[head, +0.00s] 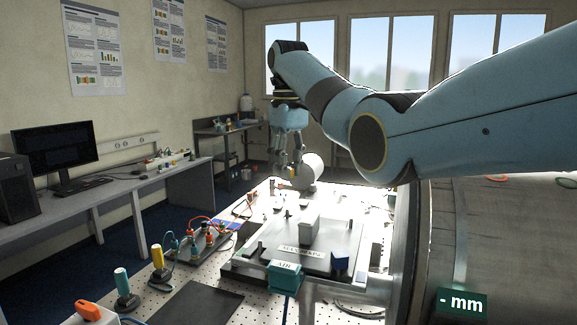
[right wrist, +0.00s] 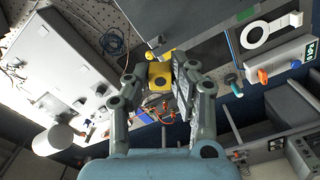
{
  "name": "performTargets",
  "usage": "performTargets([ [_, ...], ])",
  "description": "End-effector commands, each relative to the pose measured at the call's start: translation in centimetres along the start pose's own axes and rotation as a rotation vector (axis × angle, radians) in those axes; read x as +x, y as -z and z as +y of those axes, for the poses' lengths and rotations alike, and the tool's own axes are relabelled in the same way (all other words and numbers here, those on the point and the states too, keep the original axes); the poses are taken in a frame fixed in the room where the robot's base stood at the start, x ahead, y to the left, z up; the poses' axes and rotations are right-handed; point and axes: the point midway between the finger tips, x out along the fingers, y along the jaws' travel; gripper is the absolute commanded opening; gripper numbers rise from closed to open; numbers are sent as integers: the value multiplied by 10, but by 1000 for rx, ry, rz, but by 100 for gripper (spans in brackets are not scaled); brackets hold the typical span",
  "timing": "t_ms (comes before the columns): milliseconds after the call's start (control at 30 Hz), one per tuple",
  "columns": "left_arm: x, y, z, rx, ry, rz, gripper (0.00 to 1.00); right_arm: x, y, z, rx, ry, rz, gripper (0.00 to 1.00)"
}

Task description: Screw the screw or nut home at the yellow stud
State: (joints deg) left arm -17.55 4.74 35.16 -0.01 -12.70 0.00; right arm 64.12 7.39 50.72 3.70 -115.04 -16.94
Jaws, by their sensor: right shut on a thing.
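My right gripper (head: 289,166) hangs fingers-down over the far part of the white perforated table, at the end of the arm from the right. In the right wrist view my right gripper (right wrist: 155,78) is shut on a small yellow piece (right wrist: 160,76) with a dark round spot. The yellow piece (head: 291,173) is tiny at the fingertips in the head view. I cannot tell whether it is a nut, or whether it touches anything below. I cannot make out a yellow stud for certain. My left gripper is not in view.
A grey plate fixture (head: 300,248) with an upright block lies mid-table. A yellow-handled tool (head: 157,257) and a teal-handled one (head: 121,281) stand at the near left. A rack with coloured fittings and hoses (head: 205,243) is beside them. A white cylinder (head: 308,170) stands near my gripper.

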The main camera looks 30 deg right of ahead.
Motion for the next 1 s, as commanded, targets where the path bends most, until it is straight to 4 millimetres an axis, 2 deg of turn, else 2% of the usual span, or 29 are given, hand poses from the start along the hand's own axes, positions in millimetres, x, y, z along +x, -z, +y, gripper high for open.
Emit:
performTargets([
  [267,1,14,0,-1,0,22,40,18,-1,0,0,1,-2,1],
  [733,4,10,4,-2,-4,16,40,56,-1,0,0,1,-2,1],
  [1000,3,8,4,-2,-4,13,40,54,-1,0,0,0,-1,1],
])
